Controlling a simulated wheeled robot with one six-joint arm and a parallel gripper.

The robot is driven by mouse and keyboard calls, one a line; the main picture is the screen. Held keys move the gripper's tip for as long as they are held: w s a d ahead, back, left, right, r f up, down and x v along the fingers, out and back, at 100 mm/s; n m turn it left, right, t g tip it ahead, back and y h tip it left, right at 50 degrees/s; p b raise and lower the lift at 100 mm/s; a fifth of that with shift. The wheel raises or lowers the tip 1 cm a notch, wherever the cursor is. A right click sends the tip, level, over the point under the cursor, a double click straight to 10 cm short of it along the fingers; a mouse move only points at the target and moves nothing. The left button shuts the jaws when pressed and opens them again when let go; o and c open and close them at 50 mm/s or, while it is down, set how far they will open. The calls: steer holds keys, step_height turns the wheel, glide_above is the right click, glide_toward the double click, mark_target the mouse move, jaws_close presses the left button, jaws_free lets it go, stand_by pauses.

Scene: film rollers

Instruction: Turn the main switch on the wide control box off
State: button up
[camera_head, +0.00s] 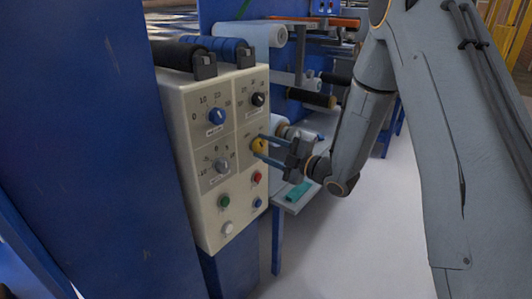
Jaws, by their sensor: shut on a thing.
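The wide control box (183,116) is a cream panel on a blue machine frame, left of centre. Its face carries a blue knob (216,116), a black knob (258,99), a grey knob (221,165) and a yellow knob (259,146). I cannot read which one is labelled as the main switch. My gripper (262,146) comes from the right, its two blue fingers shut on the yellow knob. The fingers partly cover the knob, so its pointer angle is hard to tell.
Below the knobs are green (224,201), red (257,177), blue (258,202) and white (227,228) buttons. Rollers (262,34) stand behind the box. A low table with a teal object (297,192) lies under my gripper. Open floor (350,240) shows at lower right.

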steer(key=shift+s+f+n+b, duration=0.1)
steer(key=shift+n+b, duration=0.25)
steer(key=shift+n, duration=0.35)
steer(key=shift+a, duration=0.1)
steer(key=o, duration=1)
steer(key=shift+o, duration=0.2)
steer(key=shift+d, duration=0.25)
steer(key=b+v, duration=0.1)
steer(key=v, duration=0.6)
steer(key=shift+s, duration=0.3)
steer(key=shift+d, duration=0.15)
